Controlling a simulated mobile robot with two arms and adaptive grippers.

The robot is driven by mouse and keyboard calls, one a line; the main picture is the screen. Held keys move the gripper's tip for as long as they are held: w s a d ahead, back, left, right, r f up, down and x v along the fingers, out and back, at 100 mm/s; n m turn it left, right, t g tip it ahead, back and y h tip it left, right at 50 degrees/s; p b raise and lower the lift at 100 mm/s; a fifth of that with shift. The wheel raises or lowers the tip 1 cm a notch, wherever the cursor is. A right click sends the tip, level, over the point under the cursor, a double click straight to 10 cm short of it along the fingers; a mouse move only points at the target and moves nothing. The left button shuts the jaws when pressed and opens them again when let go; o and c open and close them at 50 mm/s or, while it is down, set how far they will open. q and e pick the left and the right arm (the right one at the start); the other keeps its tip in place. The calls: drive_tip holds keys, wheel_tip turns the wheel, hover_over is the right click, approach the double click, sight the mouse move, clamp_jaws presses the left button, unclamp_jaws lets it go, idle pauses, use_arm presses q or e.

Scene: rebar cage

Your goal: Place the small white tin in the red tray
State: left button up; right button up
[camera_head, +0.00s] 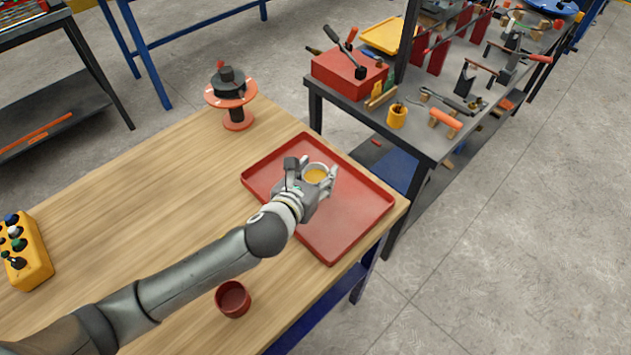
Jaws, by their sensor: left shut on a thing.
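The small white tin (316,171) has a white rim and a yellowish inside, and it is upright. My left gripper (318,181) is shut on the tin, with its fingers around the tin's sides. Gripper and tin are over the red tray (345,213), a flat rectangular tray with a low rim on the wooden table's right end. The hand hides part of the tin and the tray's left side. I cannot tell whether the tin's base touches the tray. My right gripper is not in view.
The wooden table (140,190) also bears a dark red cup (232,298), a yellow control box (24,252) and an orange-red spool stand (232,95). A grey bench (430,140) with tools and a red box (346,72) stands behind. The tray's right half is empty.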

use_arm(q)
drive_tip(key=shift+w+f, duration=0.15)
drive_tip(key=shift+f, duration=1.6)
drive_tip(key=shift+f, duration=0.15)
drive_tip(key=o, duration=1)
drive_tip(key=shift+r, duration=0.2)
drive_tip(key=v, duration=1.2)
drive_tip(key=shift+f+b, duration=0.1)
drive_tip(key=shift+b, duration=0.3)
